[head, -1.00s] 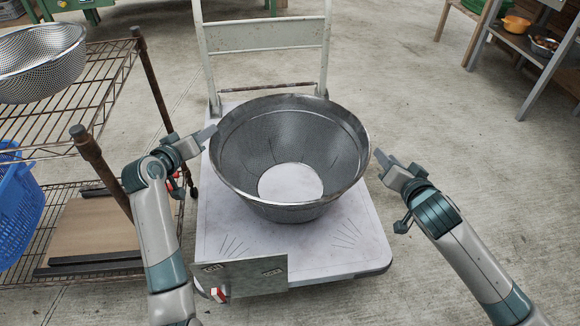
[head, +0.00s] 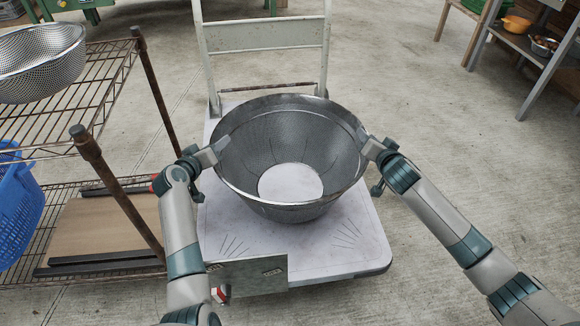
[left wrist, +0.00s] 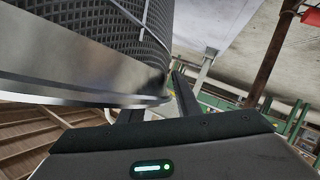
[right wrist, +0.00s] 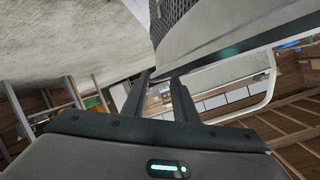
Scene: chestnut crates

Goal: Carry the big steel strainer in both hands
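The big steel strainer (head: 290,205) stands upright on the bed of a flat trolley (head: 350,235). It is a wide mesh bowl with a smooth rim, and looks empty. My left gripper (head: 217,149) is at the left side of the rim. In the left wrist view its fingers (left wrist: 157,105) are apart, with the rim (left wrist: 80,80) reaching in front of and between them. My right gripper (head: 366,142) is at the right side of the rim. In the right wrist view its fingers (right wrist: 160,95) are apart, with the rim (right wrist: 200,55) at their tips. I cannot tell whether either touches it.
A wire rack (head: 95,140) stands at the left, with a smaller strainer (head: 40,65) on top and a blue basket (head: 15,210) lower down. The trolley's upright handle (head: 265,38) rises behind the strainer.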

